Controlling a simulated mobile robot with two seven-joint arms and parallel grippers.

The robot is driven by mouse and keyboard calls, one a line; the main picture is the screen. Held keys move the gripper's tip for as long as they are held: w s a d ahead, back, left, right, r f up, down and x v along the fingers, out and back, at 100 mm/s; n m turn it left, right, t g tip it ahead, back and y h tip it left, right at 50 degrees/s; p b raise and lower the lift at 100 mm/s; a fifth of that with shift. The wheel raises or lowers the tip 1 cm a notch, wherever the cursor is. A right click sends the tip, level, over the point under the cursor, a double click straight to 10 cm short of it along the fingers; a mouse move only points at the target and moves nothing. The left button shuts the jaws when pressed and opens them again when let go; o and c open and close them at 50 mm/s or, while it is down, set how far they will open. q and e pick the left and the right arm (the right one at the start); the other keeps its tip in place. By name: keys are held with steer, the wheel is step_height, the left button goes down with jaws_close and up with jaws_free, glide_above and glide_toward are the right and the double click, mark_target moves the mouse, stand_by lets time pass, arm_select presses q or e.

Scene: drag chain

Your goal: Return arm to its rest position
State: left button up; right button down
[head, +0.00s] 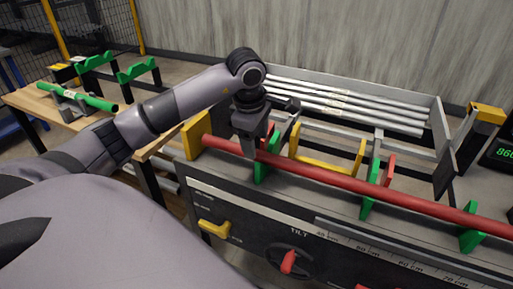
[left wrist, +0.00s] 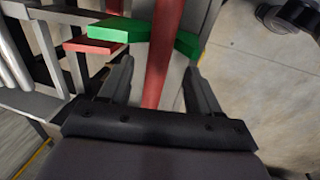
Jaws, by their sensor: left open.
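My left arm (head: 160,112) reaches in from the left over the bench. My left gripper (head: 268,138) is open at the left part of a long red bar (head: 350,183). In the left wrist view the red bar (left wrist: 162,50) runs between the two spread fingers (left wrist: 160,85), with gaps on both sides. I cannot tell how deep the bar sits between them. The bar lies across green supports (head: 368,188), one close to the gripper. My right gripper is not in view.
A grey tray (head: 438,112) of several pale tubes (head: 345,105) lies behind the bar. A yellow bracket (head: 325,166) stands near the gripper. The front panel has a red TILT knob (head: 288,262). A wooden table (head: 30,100) at left carries a green bar (head: 80,97).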

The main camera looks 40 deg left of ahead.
arm_select(q)
steer(key=shift+v, duration=1.45)
